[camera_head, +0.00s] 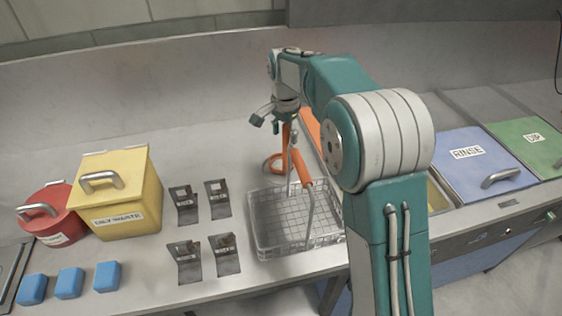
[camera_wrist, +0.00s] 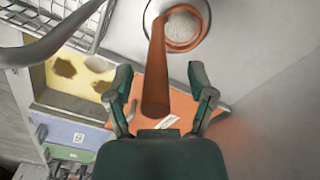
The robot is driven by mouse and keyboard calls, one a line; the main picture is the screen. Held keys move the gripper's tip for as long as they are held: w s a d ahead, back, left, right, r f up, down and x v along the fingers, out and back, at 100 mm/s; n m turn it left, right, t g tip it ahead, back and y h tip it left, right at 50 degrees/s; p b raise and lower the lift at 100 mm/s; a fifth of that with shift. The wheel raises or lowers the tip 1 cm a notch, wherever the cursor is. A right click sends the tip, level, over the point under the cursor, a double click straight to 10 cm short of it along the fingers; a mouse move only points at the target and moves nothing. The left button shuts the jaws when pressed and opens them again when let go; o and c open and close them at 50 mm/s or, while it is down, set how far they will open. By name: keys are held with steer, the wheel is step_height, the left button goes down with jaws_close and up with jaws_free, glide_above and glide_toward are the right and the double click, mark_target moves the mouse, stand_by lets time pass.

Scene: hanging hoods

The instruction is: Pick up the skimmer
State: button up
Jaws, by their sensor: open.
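The skimmer has an orange handle and a round orange rim around pale mesh. In the wrist view its rim (camera_wrist: 183,46) is at the top and its handle (camera_wrist: 156,75) points toward my gripper (camera_wrist: 161,97). In the head view the skimmer (camera_head: 275,164) is on the counter behind the wire basket, its handle rising toward my gripper (camera_head: 271,118). My gripper is open, with the handle end appearing between its two fingers in the wrist view. I cannot tell whether the fingers touch it.
A wire basket (camera_head: 268,216) with an orange grip (camera_head: 300,167) stands close by, in front of the skimmer. An orange lid (camera_head: 310,124) lies behind my arm. A yellow bin (camera_head: 130,195) and red pot (camera_head: 62,208) stand left; a blue RINSE lid (camera_head: 466,170) lies right.

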steer(key=shift+d+f, duration=0.2)
steer(key=shift+d, duration=0.05)
steer(key=shift+a, duration=0.2)
jaws_close()
